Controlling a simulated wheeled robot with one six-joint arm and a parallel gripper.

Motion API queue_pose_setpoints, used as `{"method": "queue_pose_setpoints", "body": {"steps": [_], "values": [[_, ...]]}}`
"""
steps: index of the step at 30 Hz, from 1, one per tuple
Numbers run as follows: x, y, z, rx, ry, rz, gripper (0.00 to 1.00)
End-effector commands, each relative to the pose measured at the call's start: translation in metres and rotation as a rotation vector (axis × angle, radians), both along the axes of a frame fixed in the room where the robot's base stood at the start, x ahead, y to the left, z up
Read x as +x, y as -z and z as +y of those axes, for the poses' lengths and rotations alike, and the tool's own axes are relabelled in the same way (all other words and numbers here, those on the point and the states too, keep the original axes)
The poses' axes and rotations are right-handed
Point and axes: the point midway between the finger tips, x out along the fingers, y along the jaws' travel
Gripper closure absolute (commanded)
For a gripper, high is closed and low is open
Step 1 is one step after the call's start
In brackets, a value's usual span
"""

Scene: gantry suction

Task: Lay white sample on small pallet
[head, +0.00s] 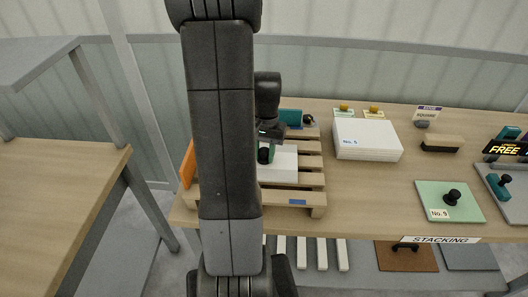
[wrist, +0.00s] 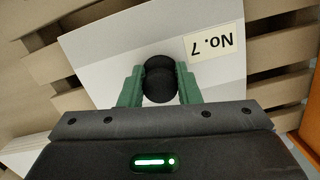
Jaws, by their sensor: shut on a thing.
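The white sample, a flat white plate (head: 284,168) with a black knob, is over the slats of the small wooden pallet (head: 312,180) in the head view. In the wrist view the plate (wrist: 95,50) carries a "No. 7" label, and pallet slats (wrist: 270,55) show around it. My gripper (head: 266,153) is shut on the black knob, with a green finger on each side of it in the wrist view (wrist: 160,88). I cannot tell whether the plate touches the slats or hangs just above them. My arm hides the pallet's left part in the head view.
A white stack marked "No. 5" (head: 366,141) stands right of the pallet. A teal block (head: 291,117) is at the pallet's back. An orange panel (head: 188,163) stands at its left. A green plate (head: 448,202) and a brush-like block (head: 441,142) lie farther right.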

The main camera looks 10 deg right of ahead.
Motion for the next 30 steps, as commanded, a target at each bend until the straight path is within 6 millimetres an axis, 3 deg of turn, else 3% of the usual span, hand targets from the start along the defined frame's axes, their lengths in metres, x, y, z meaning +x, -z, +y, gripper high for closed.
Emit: {"method": "queue_pose_setpoints", "body": {"steps": [7,8,11,12,23,30], "values": [[0.0,0.004,0.0,0.0,0.0,0.0,1.0],[0.0,0.004,0.0,0.0,0.0,0.0,0.66],[0.0,0.003,0.0,0.0,0.0,0.0,0.46],[0.0,0.003,0.0,0.0,0.0,0.0,0.45],[0.001,-0.003,0.0,0.0,0.0,-0.002,0.45],[0.007,-0.047,-0.003,-0.002,0.0,-0.007,0.45]]}}
